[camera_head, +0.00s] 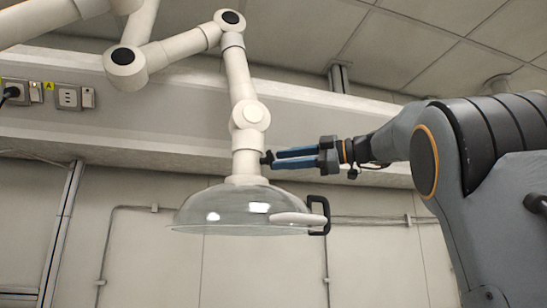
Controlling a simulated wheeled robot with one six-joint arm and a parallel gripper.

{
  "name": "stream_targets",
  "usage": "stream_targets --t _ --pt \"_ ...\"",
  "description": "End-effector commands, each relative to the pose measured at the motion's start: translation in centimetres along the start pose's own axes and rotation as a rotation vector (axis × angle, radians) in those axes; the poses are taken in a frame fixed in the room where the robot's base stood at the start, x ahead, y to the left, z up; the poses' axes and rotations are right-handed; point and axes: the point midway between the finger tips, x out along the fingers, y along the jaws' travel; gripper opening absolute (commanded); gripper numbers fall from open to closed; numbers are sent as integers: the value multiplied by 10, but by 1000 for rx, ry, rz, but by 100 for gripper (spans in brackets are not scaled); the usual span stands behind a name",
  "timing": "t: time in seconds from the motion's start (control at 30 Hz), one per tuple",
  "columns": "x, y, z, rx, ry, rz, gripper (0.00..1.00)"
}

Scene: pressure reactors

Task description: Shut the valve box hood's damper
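The hood (235,210) is a clear dome with a pale oval patch and a black handle (319,215) on its right side. It hangs from a white jointed duct (246,165). A small dark knob or lever (267,157) sticks out from the right of the duct just above the dome; it looks like the damper's lever, but its setting is too small to read. My gripper (276,158) points left at it, with two blue fingers a narrow gap apart. The fingertips are very close to the lever; I cannot tell whether they touch it.
The duct's upper joints (124,62) run up to the left. Wall sockets (68,96) sit at the far left on a pale ledge. Thin pipes (375,219) run along the wall behind the hood. The space below my gripper, right of the handle, looks clear.

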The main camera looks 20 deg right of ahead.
Motion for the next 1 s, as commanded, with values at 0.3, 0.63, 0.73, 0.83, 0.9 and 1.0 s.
stream_targets --t 0.3,0.63,0.73,0.83,0.9,1.0 --pt "33 1 -1 0 -1 0 34" --pt "35 0 1 1 -3 2 33" --pt "35 0 1 1 -3 2 16" --pt "35 1 1 1 -3 2 0" --pt "35 1 1 1 -3 2 0" --pt "35 0 2 6 -3 2 0"
